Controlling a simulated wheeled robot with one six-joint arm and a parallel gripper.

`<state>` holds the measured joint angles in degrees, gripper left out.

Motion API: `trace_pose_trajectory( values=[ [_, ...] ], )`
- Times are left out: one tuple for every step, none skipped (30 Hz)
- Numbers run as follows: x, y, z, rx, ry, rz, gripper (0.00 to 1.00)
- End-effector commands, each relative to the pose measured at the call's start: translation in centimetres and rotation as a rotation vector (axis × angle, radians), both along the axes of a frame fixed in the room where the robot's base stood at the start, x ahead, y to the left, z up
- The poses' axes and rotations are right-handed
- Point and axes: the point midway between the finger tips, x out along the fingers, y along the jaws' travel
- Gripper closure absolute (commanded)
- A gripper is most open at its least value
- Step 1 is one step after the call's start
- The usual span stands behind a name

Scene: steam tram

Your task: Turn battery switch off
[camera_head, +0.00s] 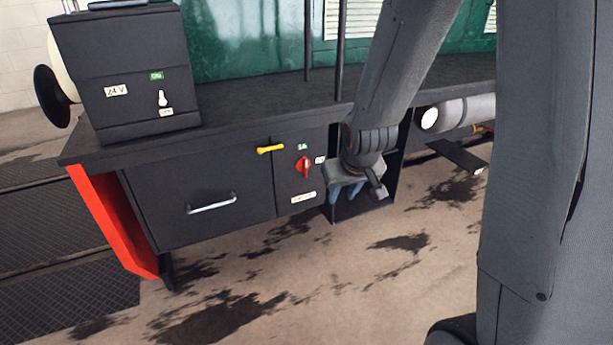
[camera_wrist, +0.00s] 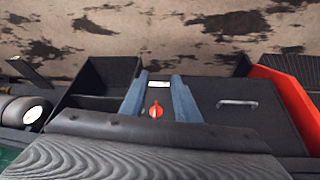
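The battery switch is a red rotary knob (camera_head: 303,166) on the dark panel under the tram's platform. Its grip stands roughly upright, towards a small green label (camera_head: 302,147); a white label (camera_head: 320,160) sits to its right. The label lettering is too small to read surely. My gripper (camera_head: 345,193) is open and empty, right of the knob in the head view and apart from it. In the wrist view the red knob (camera_wrist: 155,111) shows between the two spread blue-grey fingers of my gripper (camera_wrist: 158,97), beyond them, with its grip upright in the picture.
A yellow handle (camera_head: 270,149) sits left of the knob, above a drawer with a silver handle (camera_head: 211,204). A black box (camera_head: 125,75) with a white lever (camera_head: 162,98) stands on the platform. An open compartment and a grey cylinder (camera_head: 460,112) lie to the right. Stained floor is clear in front.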

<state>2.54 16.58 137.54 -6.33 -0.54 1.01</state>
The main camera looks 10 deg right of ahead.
Motion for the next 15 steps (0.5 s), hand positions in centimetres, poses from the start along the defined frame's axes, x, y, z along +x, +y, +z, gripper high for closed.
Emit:
trace_pose_trajectory(
  values=[
    [3.3,-0.3,-2.5,0.0,-0.07,0.011,0.71],
    [5.1,-0.4,-3.2,0.001,-0.117,0.02,0.71],
    [7.4,-0.6,-4.2,0.003,-0.18,0.031,0.71],
    [9.1,-0.6,-4.9,0.005,-0.228,0.039,0.71],
    [10.7,-0.7,-5.6,0.009,-0.274,0.048,0.71],
    [12.8,-0.7,-6.5,0.015,-0.339,0.06,0.71],
    [14.3,-0.7,-7.1,0.02,-0.386,0.069,0.71],
    [15.6,-0.7,-7.8,0.026,-0.433,0.079,0.71],
    [17.3,-0.7,-8.6,0.035,-0.495,0.09,0.71],
    [18.5,-0.6,-9.2,0.043,-0.542,0.101,0.71],
    [19.7,-0.5,-9.8,0.051,-0.59,0.109,0.71],
    [21.0,-0.4,-10.6,0.064,-0.653,0.123,0.71],
    [21.9,-0.4,-11.2,0.074,-0.699,0.132,0.71],
    [22.7,-0.3,-11.7,0.085,-0.744,0.139,0.71],
    [23.6,-0.2,-12.3,0.098,-0.801,0.15,0.71]
  ],
)
